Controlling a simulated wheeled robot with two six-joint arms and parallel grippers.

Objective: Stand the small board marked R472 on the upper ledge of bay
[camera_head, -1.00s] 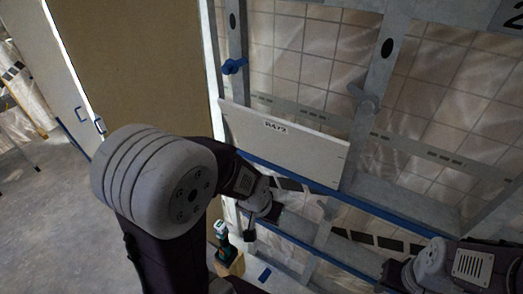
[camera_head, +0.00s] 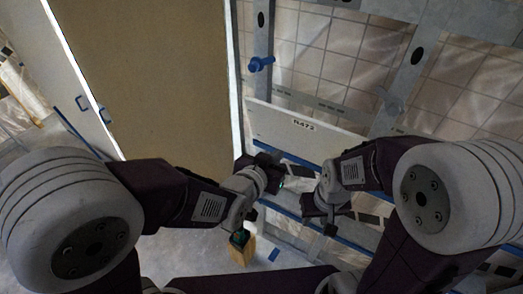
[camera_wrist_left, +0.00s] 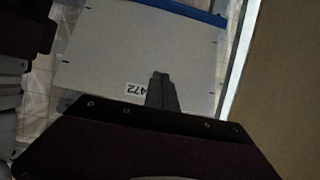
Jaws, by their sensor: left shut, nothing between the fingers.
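The small pale board marked R472 (camera_head: 285,126) stands in the grey frame. Its lower edge is by a blue-edged ledge (camera_head: 300,161), partly hidden by my arms. The board also shows in the left wrist view (camera_wrist_left: 140,50), its label partly covered by my fingers. My left gripper (camera_head: 272,178) is at the board's lower left, in front of its face; its shut fingers (camera_wrist_left: 161,90) hold nothing. I cannot tell whether they touch the board. My right gripper (camera_head: 318,207) is below the board's lower right part; its jaws are too unclear to read.
A blue knob (camera_head: 261,64) is on the left upright, and a grey knob (camera_head: 388,101) is on the upright to its right. A large brown panel (camera_head: 150,75) stands at the left. A green-and-black tool (camera_head: 240,238) stands on a wooden block below.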

